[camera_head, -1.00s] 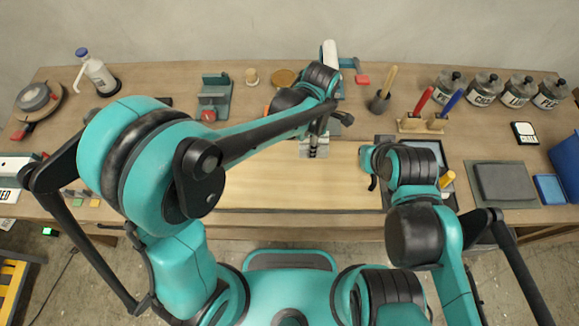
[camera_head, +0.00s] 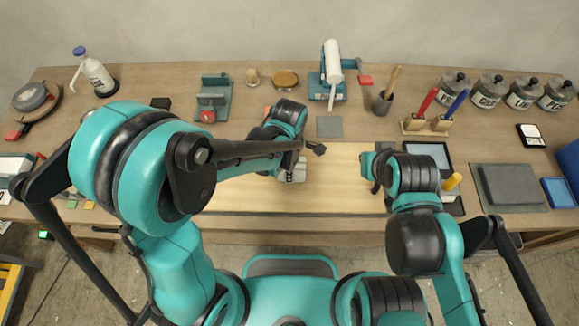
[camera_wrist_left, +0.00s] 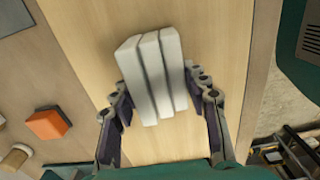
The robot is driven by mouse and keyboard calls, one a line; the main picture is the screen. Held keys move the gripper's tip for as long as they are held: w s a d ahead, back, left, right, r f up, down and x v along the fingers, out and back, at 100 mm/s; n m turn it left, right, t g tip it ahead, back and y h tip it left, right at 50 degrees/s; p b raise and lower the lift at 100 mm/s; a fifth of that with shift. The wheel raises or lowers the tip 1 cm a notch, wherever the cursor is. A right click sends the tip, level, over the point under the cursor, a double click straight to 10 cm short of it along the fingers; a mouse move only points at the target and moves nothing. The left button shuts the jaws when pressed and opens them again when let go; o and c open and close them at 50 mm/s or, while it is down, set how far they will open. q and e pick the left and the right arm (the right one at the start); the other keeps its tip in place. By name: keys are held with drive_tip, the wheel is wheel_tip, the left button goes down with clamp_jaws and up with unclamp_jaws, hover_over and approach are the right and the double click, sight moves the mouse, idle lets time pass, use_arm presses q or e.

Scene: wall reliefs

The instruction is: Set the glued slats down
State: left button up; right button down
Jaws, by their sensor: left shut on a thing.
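The glued slats (camera_wrist_left: 152,75) are pale grey-white bars, several side by side, held between the two fingers of my left gripper (camera_wrist_left: 160,98) in the left wrist view. The gripper is shut on them. In the head view the slats (camera_head: 296,172) show just beside my left gripper (camera_head: 288,160), over the pale wooden board (camera_head: 335,195). I cannot tell whether they touch the board. My right gripper (camera_head: 374,168) hangs at the board's right end; its fingers are mostly hidden, and I see nothing in it.
A grey square pad (camera_head: 329,127) lies bare behind the board. A teal device with a white roller (camera_head: 333,70) stands behind it. The board's middle right is clear.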

use_arm(q)
drive_tip(key=shift+f, duration=0.15)
drive_tip(key=o, duration=1.3)
drive_tip(key=shift+c, duration=0.2)
wheel_tip(320, 180, up, 11)
drive_tip(key=p, duration=0.3)
drive_tip(key=s+a+r+m+t, duration=0.2)
drive_tip(key=a+r+m+t, duration=0.1)
drive_tip(key=a+m, duration=0.5)
drive_tip(key=s+a+r+m+t, duration=0.3)
drive_tip(key=a+r+m+t, duration=0.1)
drive_tip(key=a+m, duration=0.5)
drive_tip(key=shift+s+r+m+p, duration=0.15)
drive_tip(key=shift+r+m+p, duration=0.3)
drive_tip(key=shift+r, duration=0.35)
